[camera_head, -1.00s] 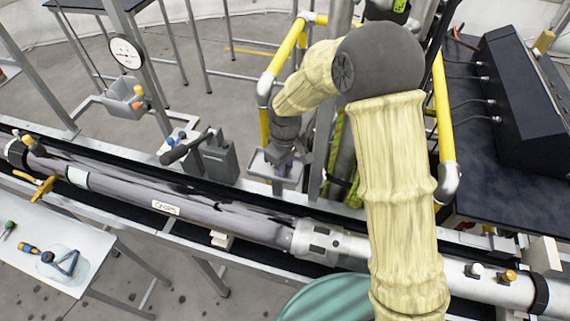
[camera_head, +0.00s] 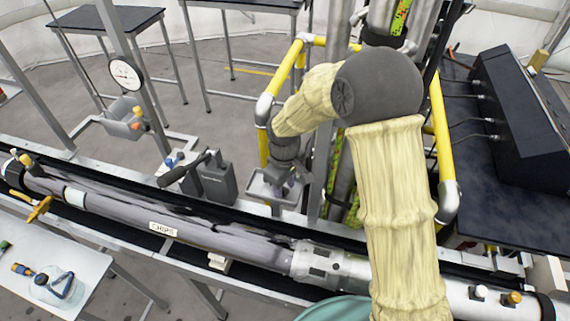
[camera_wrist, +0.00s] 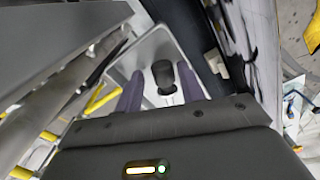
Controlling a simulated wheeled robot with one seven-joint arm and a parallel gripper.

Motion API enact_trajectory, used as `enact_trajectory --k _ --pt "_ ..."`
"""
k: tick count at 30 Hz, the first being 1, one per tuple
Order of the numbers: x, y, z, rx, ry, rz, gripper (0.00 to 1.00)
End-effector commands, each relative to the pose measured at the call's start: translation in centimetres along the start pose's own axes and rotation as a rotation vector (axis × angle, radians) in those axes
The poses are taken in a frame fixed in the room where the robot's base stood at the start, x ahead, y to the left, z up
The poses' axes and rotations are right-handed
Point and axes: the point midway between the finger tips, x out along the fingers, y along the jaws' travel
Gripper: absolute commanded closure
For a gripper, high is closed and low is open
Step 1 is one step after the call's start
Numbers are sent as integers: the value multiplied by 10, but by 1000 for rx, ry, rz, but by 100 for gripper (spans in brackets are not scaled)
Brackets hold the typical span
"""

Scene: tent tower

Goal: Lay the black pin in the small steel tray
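The small steel tray (camera_head: 258,187) is right of the grey blocks behind the long tube. It also shows in the wrist view (camera_wrist: 158,45), beneath my gripper. The black pin (camera_wrist: 163,74) shows in the wrist view between my two purple fingers, with its dark head against the tray's pale inside. My gripper (camera_wrist: 160,88) has its fingers apart, with a gap visible at the pin's left side; I see no clear grip on it. In the head view my gripper (camera_head: 288,184) points down into the tray, and the pin is hidden there.
A yellow rail (camera_head: 268,103) stands close behind my wrist. Grey blocks (camera_head: 217,182) with a dark handle are left of the tray. The long grey tube (camera_head: 215,228) runs along the front. A grey bin (camera_head: 122,118) hangs further left.

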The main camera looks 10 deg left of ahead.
Motion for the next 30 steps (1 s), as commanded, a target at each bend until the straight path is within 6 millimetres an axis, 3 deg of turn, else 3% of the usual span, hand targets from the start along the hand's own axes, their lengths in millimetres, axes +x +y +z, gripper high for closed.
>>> enact_trajectory --k 22,30 --pt "-140 2 -1 0 10 3 52" --pt "-169 3 -1 1 7 2 52"
